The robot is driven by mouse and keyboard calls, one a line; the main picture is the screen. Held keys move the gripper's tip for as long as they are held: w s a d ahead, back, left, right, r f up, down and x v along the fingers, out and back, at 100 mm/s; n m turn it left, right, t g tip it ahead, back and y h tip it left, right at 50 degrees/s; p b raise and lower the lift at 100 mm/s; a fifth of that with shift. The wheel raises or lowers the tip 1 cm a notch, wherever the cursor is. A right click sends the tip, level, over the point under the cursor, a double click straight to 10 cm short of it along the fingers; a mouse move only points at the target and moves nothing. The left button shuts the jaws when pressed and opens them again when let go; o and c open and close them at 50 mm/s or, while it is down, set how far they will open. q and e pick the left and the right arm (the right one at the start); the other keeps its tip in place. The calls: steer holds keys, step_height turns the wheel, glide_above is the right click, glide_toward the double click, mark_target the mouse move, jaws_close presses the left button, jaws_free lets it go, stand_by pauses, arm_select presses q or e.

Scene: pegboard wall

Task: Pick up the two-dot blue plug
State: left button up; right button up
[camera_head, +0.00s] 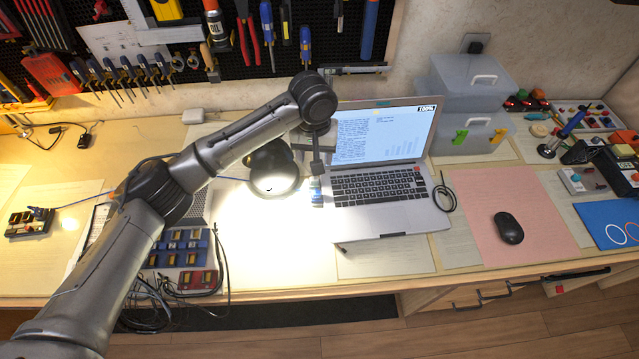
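My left arm reaches in from the lower left, and my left gripper (316,168) points down over the bench between the lamp base and the laptop. Its fingers are small and dark, and I cannot tell whether they are open or shut. A small blue and pale piece (316,190) shows just below the fingers; I cannot tell whether it is held or what marks it bears. Blue blocks (187,241) sit in a group behind my forearm, with red ones in front. No two-dot marking can be read on any of them. My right gripper is not in view.
An open laptop (380,188) stands right of the gripper. A round black lamp base (273,170) is close on its left. Loose cables (222,262) hang at the front edge. A mouse (508,228) lies on a pink mat (470,215). Tools hang on the pegboard (345,40).

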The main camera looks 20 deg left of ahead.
arm_select(q)
steer(key=s+n, duration=0.2)
steer(key=b, duration=0.3)
glide_above(316, 193)
steer(key=shift+n, duration=0.3)
step_height(316, 193, down, 8)
steer(key=shift+s+a+r, duration=0.1)
steer(key=shift+f, duration=0.6)
steer(key=shift+f+b, duration=1.45)
steer(key=shift+f, duration=1.2)
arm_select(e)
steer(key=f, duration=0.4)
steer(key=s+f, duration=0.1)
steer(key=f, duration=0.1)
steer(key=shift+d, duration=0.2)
arm_select(q)
steer(key=shift+c, duration=0.4)
steer(key=shift+c, duration=0.7)
steer(key=c, duration=0.8)
